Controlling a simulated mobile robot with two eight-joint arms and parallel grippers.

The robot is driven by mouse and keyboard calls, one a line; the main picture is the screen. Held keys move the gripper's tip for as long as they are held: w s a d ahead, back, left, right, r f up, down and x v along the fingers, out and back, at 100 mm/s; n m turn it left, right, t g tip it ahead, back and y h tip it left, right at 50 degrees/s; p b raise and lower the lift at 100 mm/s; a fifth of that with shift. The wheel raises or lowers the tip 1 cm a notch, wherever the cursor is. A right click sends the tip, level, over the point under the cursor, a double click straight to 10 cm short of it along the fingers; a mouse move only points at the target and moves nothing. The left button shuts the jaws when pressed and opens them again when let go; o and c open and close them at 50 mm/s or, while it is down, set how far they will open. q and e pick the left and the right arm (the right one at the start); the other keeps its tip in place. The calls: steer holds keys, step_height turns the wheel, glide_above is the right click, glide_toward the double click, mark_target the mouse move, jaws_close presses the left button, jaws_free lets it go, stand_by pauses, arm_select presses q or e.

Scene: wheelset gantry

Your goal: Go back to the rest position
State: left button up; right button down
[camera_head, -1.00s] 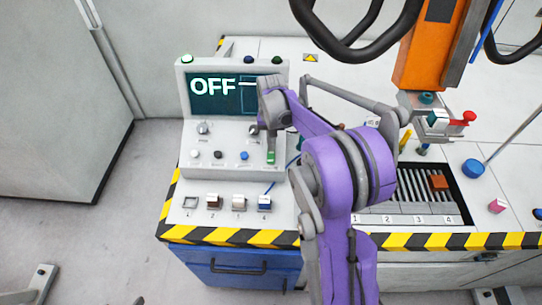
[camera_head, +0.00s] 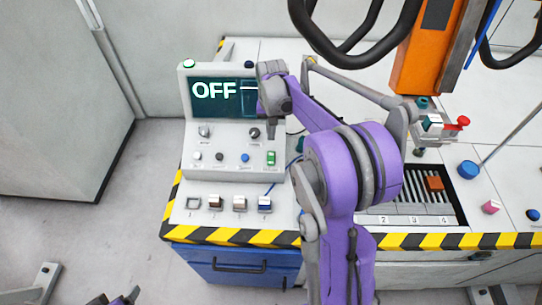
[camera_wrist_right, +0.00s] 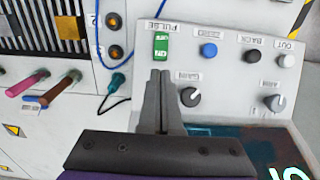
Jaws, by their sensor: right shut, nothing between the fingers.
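My right gripper (camera_head: 271,133) is shut and empty, over the sloped front of the control console (camera_head: 215,166). Its fingers point down, just above the green PULSE switch (camera_head: 271,158). In the right wrist view the closed fingers (camera_wrist_right: 160,75) lie just below the green switch (camera_wrist_right: 161,47), with a small gap in the picture. The purple right arm hides part of the bench. Part of my left gripper (camera_head: 117,299) shows at the bottom left edge, too cut off to tell its jaw state.
The console screen (camera_head: 215,95) reads OFF. Several small blocks sit in front of it. An orange column (camera_head: 425,55) and black curved bars (camera_head: 350,50) hang at the upper right. A slotted tray (camera_head: 420,200) lies right of the arm. Open floor (camera_head: 95,230) is at left.

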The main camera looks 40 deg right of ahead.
steer(key=shift+r, duration=0.25)
stand_by(0.3)
steer(key=s+a+n+t, duration=0.5)
steer(key=s+a+n, duration=0.3)
steer(key=s+a, duration=1)
steer(key=shift+s+a+t, duration=0.25)
steer(key=shift+a+t, duration=0.15)
steer(key=shift+a, duration=0.8)
steer(key=shift+d, duration=0.1)
